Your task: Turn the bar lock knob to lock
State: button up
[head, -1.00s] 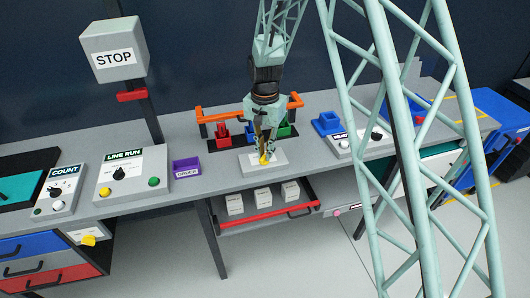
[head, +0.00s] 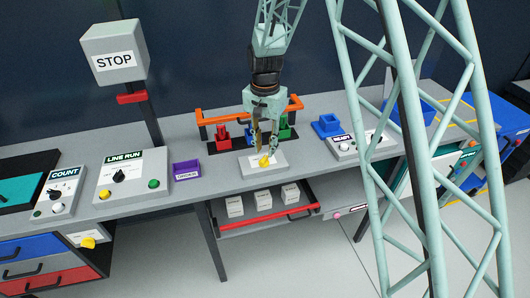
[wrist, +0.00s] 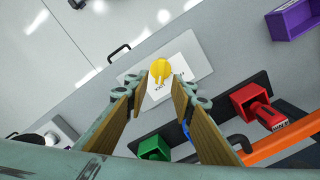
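The yellow bar lock knob (head: 264,161) sits on a light grey box with a white label (head: 277,160), in front of the orange bar. In the wrist view the knob (wrist: 160,71) shows just beyond my fingertips, between their lines. Part of the label's print is covered by the knob, and the text is too small to read. My gripper (head: 265,149) points down over the knob with its fingers spread. In the wrist view the gripper (wrist: 158,88) is open and empty, with a finger to each side and clear of the knob.
The orange bar (head: 226,115) stands behind the box, with red (head: 223,137), blue and green (wrist: 154,148) blocks near it. A purple tray (head: 186,170) lies to the left. The line run panel (head: 131,177) is further left. An open drawer with a red front (head: 268,219) juts out below.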

aim_at(266, 158)
notch_tip(266, 158, up, 8)
jog(key=shift+r, duration=0.15)
dwell(0.4)
jog(key=shift+r, duration=0.1)
dwell(0.4)
jog(key=s+d+r+n+t+b, duration=0.1)
jog(key=s+d+r, duration=0.5)
jog(key=s+r, duration=0.4)
jog(key=s+d+r+n+t+b, duration=0.1)
jog(key=s+d+r+b, duration=0.1)
jog(key=s+d+r, duration=0.6)
jog(key=s+d+r+n+t+b, duration=0.1)
jog(key=s+d, duration=0.2)
jog(key=s, duration=1.1)
jog(key=s+d+r+n+t+b, duration=0.1)
jog(key=s+d+n, duration=0.1)
jog(key=s, duration=1.3)
jog(key=shift+s+d, duration=0.2)
jog(key=shift+d, duration=0.5)
